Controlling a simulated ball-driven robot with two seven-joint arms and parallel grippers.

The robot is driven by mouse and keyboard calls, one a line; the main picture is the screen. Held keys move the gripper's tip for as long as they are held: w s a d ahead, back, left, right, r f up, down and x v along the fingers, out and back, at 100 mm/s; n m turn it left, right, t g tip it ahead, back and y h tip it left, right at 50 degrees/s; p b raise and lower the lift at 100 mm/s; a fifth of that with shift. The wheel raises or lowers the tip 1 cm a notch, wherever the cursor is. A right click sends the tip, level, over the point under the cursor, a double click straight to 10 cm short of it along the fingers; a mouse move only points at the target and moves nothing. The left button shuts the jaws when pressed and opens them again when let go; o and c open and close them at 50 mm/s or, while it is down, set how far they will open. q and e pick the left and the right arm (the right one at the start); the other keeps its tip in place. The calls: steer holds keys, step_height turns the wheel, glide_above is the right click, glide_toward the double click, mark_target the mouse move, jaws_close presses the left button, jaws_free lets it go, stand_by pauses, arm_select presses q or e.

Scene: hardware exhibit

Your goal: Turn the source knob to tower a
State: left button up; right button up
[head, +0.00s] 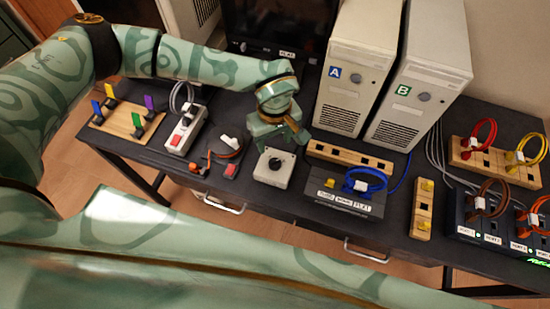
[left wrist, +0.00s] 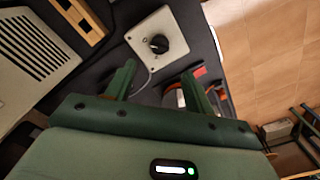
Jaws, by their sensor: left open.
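The source knob (head: 273,163) is a black dial on a small white square box (head: 267,179) near the table's front edge. In the left wrist view the knob (left wrist: 158,44) shows ahead of my fingertips, on its box (left wrist: 172,28). My left gripper (head: 281,139) is just behind and above the box. Tower A (head: 346,92) is a beige computer case with a blue "A" label. Tower B (head: 408,108) has a green "B" label. My right gripper is out of view.
Left of the knob are a small device with a red cable (head: 231,160), a power strip (head: 180,136) and a wooden board with coloured pieces (head: 117,124). Right of it are a wooden socket strip (head: 349,159) and a dark switch box (head: 345,201) with a blue cable.

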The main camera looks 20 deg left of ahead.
mark_target(275, 161)
arm_select(q)
step_height(275, 161, down, 10)
steer(key=shift+f+b, duration=0.15)
steer(key=shift+b, duration=0.5)
steer(key=c, duration=1)
